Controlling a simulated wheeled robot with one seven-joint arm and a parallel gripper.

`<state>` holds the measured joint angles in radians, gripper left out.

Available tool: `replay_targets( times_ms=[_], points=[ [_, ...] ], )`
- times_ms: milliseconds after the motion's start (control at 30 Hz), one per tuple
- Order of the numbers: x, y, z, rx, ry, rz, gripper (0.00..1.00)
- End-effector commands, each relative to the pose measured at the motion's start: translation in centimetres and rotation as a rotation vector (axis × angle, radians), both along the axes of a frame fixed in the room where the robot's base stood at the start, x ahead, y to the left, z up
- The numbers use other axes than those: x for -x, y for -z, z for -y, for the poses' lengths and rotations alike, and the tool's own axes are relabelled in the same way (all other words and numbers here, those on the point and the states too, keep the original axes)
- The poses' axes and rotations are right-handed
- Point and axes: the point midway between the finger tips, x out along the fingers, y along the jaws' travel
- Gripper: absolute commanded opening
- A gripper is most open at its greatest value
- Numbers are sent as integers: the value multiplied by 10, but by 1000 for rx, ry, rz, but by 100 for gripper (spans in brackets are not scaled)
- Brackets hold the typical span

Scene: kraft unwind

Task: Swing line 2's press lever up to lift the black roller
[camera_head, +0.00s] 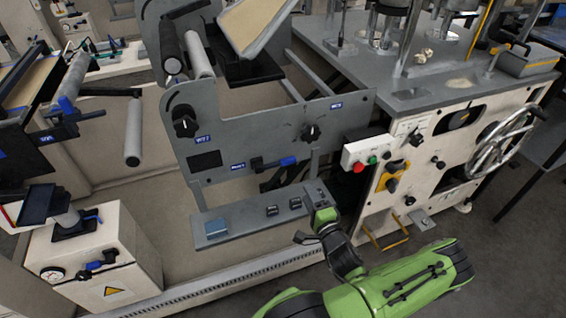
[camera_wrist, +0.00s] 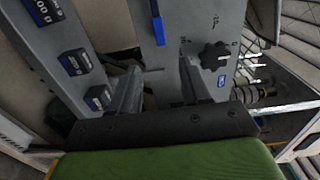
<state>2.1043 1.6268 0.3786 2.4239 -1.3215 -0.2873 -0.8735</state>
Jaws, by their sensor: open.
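A blue-handled lever (camera_head: 281,163) on a dark pivot lies roughly level on the grey side plate (camera_head: 335,122) in the head view. I take it for line 2's press lever; the small labels are hard to read. Its blue handle (camera_wrist: 157,25) also shows at the top of the wrist view, beyond my fingers. The black roller (camera_head: 170,47) is at the plate's upper left, beside a pale roller (camera_head: 199,52). My gripper (camera_head: 318,192) is near the grey ledge, below and right of the lever. In the wrist view, its fingers (camera_wrist: 158,88) are apart with nothing between them.
A ledge (camera_head: 250,225) with several small boxes runs under the plate. A black knob (camera_head: 311,132) sits above right of the lever; it also shows in the wrist view (camera_wrist: 214,56). A button box (camera_head: 368,150) and a handwheel cabinet (camera_head: 455,150) stand to the right.

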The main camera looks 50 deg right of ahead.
Motion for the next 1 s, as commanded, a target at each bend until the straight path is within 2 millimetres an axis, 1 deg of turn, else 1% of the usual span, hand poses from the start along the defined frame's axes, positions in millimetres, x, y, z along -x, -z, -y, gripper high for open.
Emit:
replay_targets(
  times_ms=[33, 300, 400, 500, 600, 667, 900, 933, 1000],
  points=[
    [-11, 1, 4, 6, -6, 1, 47],
    [-70, 1, 39, 8, -9, -2, 47],
    [-91, 1, 52, 8, -8, -2, 47],
    [-108, 0, 62, 6, -6, 0, 47],
    [-118, 0, 68, 4, -7, -1, 47],
    [-121, 0, 70, 2, -5, 0, 47],
    [-123, -1, 71, 0, -5, 0, 47],
    [-123, -1, 71, 0, -5, 0, 45],
    [-123, -1, 71, 0, -5, 0, 35]
  ],
)
